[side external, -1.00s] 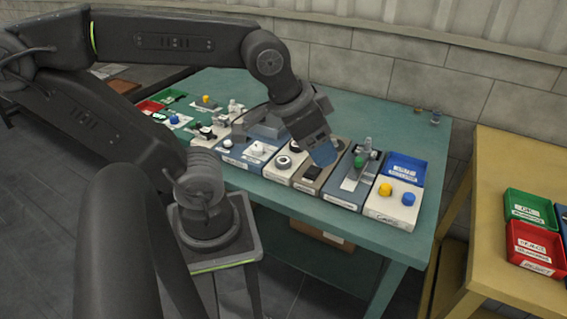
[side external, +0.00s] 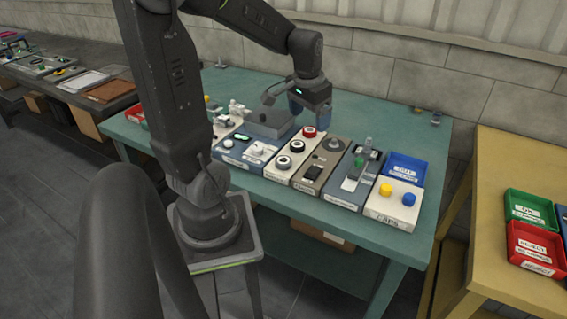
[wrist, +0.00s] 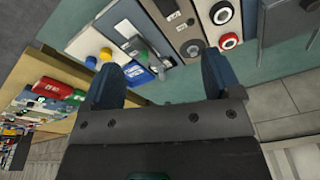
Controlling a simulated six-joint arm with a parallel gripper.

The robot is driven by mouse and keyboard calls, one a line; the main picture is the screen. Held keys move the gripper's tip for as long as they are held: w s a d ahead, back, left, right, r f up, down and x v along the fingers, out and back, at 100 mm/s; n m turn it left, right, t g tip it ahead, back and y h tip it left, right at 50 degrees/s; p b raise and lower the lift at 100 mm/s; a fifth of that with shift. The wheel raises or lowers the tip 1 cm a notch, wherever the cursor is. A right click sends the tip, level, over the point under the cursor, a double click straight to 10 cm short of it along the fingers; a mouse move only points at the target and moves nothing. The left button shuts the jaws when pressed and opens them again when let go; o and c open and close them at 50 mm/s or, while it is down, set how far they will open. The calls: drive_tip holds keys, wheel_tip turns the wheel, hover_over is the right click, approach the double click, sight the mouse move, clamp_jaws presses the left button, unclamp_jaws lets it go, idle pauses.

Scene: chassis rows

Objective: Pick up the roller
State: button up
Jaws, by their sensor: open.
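My gripper (side external: 310,108) hangs over the back of the green table, behind the row of panels, with its fingers pointing down. In the wrist view its two blue fingers (wrist: 162,82) are spread apart, with nothing seen held between them. I cannot tell for sure which thing is the roller. Two small objects stand at the table's back right: a brownish one (side external: 418,110) and a bluish-grey one (side external: 435,119). Both are too small to identify and are apart from my gripper.
A panel with a lever and green part (side external: 362,160) stands near a blue bin (side external: 407,168) and a panel with yellow and blue knobs (side external: 392,208). A red button (side external: 309,132) lies nearer my gripper. The table's back right (side external: 395,125) is mostly clear.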

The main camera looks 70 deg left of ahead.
drive_tip(key=s+a+f+n+g+h, duration=0.1)
drive_tip(key=s+a+f, duration=0.15)
drive_tip(key=a, duration=0.25)
drive_tip(key=s+a+f+n, duration=0.1)
drive_tip(key=a+f, duration=0.2)
drive_tip(key=a, duration=0.2)
hover_over(284, 157)
drive_tip(key=f, duration=0.5)
drive_tip(key=d+f, duration=0.1)
drive_tip(key=f, duration=0.2)
drive_tip(key=shift+s, duration=0.2)
drive_tip(key=shift+d+f, duration=0.1)
drive_tip(key=shift+f, duration=2.85)
drive_tip(key=c, duration=1)
